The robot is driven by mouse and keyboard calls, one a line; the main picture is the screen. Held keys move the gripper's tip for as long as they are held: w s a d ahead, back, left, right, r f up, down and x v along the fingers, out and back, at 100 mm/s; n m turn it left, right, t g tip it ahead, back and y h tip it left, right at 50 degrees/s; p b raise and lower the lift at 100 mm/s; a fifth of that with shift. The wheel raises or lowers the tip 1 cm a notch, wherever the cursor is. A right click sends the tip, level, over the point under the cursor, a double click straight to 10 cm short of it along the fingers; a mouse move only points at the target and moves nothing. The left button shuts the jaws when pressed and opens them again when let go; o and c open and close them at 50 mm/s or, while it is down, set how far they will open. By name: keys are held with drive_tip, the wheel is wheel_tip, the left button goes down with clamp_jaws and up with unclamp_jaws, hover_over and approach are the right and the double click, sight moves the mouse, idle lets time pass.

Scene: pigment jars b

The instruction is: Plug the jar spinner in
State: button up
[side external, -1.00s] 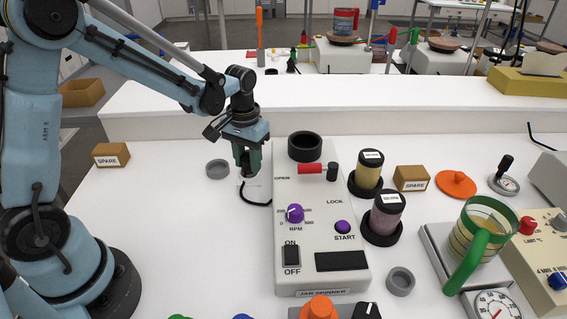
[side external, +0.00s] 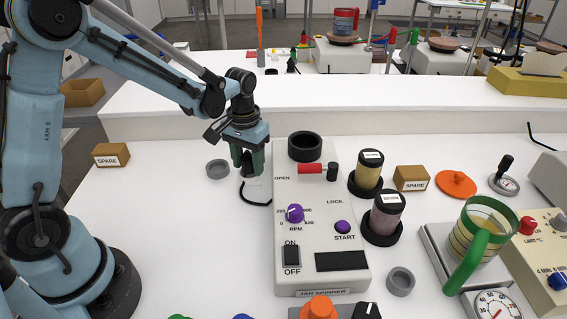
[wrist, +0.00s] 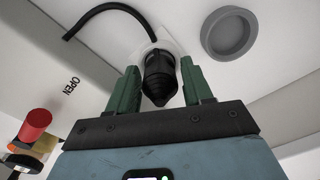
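The jar spinner (side external: 318,262) is a pale box on the bench, with a purple RPM knob, a START button and an ON/OFF switch. The black plug (wrist: 160,78) stands between my gripper's green fingers in the wrist view, over a white socket plate (wrist: 168,46). Whether its pins are fully in is hidden. A black cord (side external: 254,199) runs between this spot and the spinner's left side. My gripper (side external: 248,174) points down and is open around the plug; narrow gaps show between the fingers and the plug in the wrist view (wrist: 160,80).
A grey ring-shaped cup (side external: 217,169) is just left of my gripper. The spinner carries a black holder (side external: 305,147) and a red lever (side external: 310,169). Two labelled jars (side external: 370,170) (side external: 387,213) stand right of it. The bench at left is mostly clear.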

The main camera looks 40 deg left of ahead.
drive_tip(key=shift+o, duration=1)
drive_tip(key=shift+r, duration=0.15)
wheel_tip(320, 180, up, 11)
drive_tip(key=shift+r, duration=0.15)
drive_tip(key=s+d+m+t, duration=0.2)
drive_tip(key=s+d+t, duration=0.1)
drive_tip(key=s+t, duration=0.4)
drive_tip(key=shift+s+d+m, duration=0.25)
drive_tip(key=shift+s+m, duration=0.15)
drive_tip(key=shift+s, duration=1.45)
